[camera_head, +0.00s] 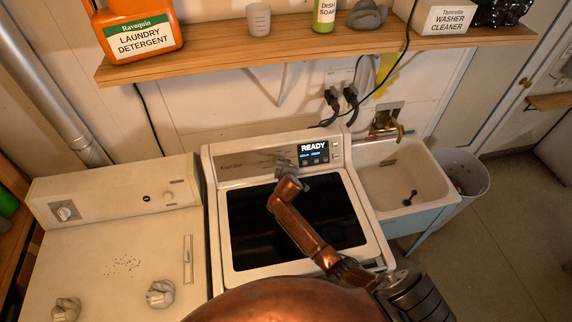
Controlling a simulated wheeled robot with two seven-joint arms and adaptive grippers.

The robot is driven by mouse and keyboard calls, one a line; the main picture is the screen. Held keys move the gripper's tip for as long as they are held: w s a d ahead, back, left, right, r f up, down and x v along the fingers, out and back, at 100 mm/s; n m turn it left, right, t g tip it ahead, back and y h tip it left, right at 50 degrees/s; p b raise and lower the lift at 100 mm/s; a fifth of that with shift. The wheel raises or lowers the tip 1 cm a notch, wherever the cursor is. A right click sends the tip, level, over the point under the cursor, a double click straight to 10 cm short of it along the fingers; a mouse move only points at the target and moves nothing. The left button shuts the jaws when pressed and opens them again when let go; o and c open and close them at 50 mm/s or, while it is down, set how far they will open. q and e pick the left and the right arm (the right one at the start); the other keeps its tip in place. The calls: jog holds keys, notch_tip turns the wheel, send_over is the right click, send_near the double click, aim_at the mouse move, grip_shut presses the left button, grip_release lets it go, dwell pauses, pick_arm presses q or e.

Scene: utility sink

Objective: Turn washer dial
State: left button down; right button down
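The washer (222,245) stands in the middle, with a dark glass lid. Its back control panel (235,168) has a lit display (313,148) that reads "READY". My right arm comes in from the lower right across the lid, and its gripper (286,166) is at the panel, just left of the display. The washer dial cannot be made out; the gripper covers that part of the panel. Contact and finger opening cannot be told. My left gripper is not in view.
A wooden shelf (230,47) with bottles hangs above. A sink (400,180) and a bin (462,172) stand at right. Floor at far right is clear.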

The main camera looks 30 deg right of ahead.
jog(key=shift+f+m, duration=0.1)
jog(key=shift+m, duration=0.6)
jog(key=c, duration=2)
grip_release()
jog(key=shift+o, duration=0.2)
jog(key=shift+a, duration=0.1)
jog(key=v, duration=1.2)
